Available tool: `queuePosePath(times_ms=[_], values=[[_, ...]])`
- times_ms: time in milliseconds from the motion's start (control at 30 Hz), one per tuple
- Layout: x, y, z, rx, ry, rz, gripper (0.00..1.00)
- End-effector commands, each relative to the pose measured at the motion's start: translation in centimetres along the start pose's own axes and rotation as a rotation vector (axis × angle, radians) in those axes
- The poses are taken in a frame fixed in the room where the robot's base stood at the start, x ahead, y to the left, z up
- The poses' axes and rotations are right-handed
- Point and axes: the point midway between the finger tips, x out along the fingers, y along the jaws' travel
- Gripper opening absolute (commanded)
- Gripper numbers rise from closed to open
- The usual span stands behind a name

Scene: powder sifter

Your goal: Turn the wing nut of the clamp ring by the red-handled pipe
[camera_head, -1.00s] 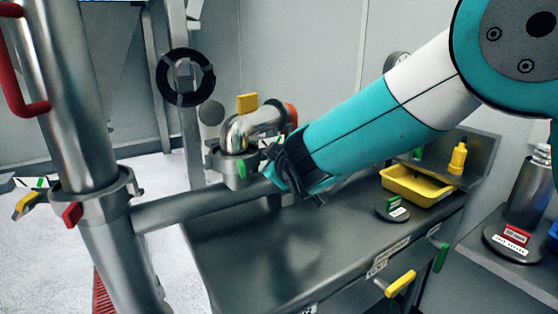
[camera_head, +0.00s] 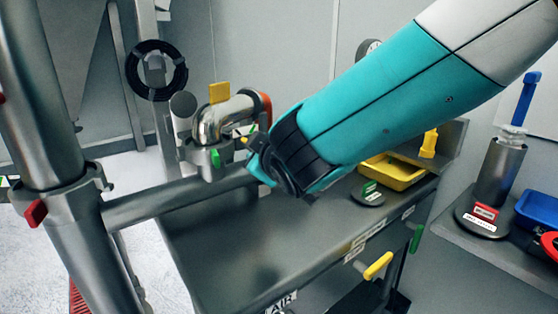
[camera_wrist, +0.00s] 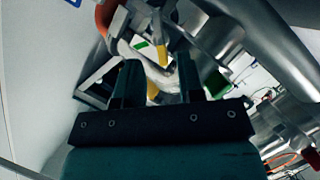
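The big steel pipe (camera_head: 38,110) stands at the left of the head view; only a sliver of its red handle (camera_head: 2,98) shows at the left edge. Its clamp ring (camera_head: 62,195) is below, with a red tab (camera_head: 35,213) in front. I cannot make out its wing nut clearly. My gripper (camera_head: 255,160) is well to the right of that ring, beside a shiny elbow pipe (camera_head: 225,117) with a green-tabbed clamp. In the wrist view my gripper (camera_wrist: 158,80) has its two fingers apart. Yellow parts (camera_wrist: 185,72) show between and beyond the fingers; I see nothing gripped.
A horizontal steel pipe (camera_head: 170,202) runs from the big pipe toward my gripper. A dark bench (camera_head: 270,235) stands below, with a yellow tray (camera_head: 392,172). A steel canister (camera_head: 499,172) and a blue bin (camera_head: 540,208) stand at right. Floor shows at the left.

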Motion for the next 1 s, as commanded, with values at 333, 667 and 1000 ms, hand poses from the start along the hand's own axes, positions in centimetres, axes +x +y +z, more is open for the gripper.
queuePosePath(times_ms=[333, 667, 1000], values=[[-8.2, -0.1, 0.0, 0.0, 0.004, -0.001, 0.35], [-10.6, 0.0, 0.1, 0.0, 0.0, 0.0, 0.35], [-10.9, 0.7, 0.9, 0.044, -0.049, -0.028, 0.35]])
